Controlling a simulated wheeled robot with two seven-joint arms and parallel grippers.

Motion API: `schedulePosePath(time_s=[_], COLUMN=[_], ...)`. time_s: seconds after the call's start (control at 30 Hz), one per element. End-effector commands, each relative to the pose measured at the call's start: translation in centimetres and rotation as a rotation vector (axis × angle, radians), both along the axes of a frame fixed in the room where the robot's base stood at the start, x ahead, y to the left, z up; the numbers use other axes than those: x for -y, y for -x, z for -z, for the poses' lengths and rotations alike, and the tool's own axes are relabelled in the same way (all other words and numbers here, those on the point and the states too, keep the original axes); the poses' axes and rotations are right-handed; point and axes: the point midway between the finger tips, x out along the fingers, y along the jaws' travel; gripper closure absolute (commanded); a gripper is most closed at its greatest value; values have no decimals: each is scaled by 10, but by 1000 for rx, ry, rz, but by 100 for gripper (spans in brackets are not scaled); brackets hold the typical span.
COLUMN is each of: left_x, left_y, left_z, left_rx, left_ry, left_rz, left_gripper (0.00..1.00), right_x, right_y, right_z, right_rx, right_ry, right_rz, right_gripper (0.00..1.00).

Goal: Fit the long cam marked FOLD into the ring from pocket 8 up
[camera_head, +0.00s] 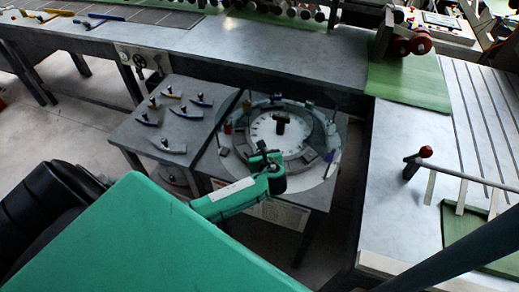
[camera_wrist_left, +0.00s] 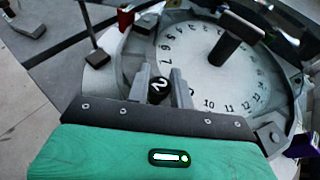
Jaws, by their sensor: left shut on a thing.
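My left gripper (camera_head: 268,160) is over the near side of the round ring (camera_head: 316,166). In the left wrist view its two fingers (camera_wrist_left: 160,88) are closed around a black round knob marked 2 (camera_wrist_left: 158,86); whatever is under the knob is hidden. The ring surrounds a white numbered dial (camera_head: 272,131), which also shows in the wrist view (camera_wrist_left: 185,50). The fingers are by the dial's edge between 7 and 10; the 8 is hard to read. Several cams with dark knobs, one of them a long grey cam (camera_head: 168,148), lie on the side table. No FOLD marking is readable. My right gripper is not seen.
A dark post with a crossbar (camera_head: 280,123) stands at the dial's middle. Red (camera_head: 227,128), yellow and purple pieces sit around the ring. The grey side table (camera_head: 140,132) adjoins on the left. A long bench (camera_head: 230,50) runs behind, and a slotted table lies right.

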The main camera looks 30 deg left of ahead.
Motion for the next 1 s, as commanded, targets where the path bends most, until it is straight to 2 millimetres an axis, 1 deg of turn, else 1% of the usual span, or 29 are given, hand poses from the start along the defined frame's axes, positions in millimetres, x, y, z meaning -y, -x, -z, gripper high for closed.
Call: schedulePosePath(time_s=[0.27, 0.67, 0.7, 0.77, 0.8, 0.83, 1.0], left_x=[0, 0, 0, 0, 0, 0, 0], left_y=[0, 0, 0, 0, 0, 0, 0], left_z=[1, 9, 9, 9, 9, 9, 9], left_rx=[1, -1, 1, 1, 0, 0, 0], left_ry=[-1, -1, -1, -1, 0, 0, 0], left_rz=[0, 0, 0, 0, 0, 0, 0], left_gripper=[100, 100, 74, 62, 54, 52, 52], right_x=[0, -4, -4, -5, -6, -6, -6], right_y=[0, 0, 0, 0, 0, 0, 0], right_z=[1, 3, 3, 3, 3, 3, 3], right_rx=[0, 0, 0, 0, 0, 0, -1], right_ry=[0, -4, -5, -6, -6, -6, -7], right_rz=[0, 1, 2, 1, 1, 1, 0], right_gripper=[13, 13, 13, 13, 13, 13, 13])
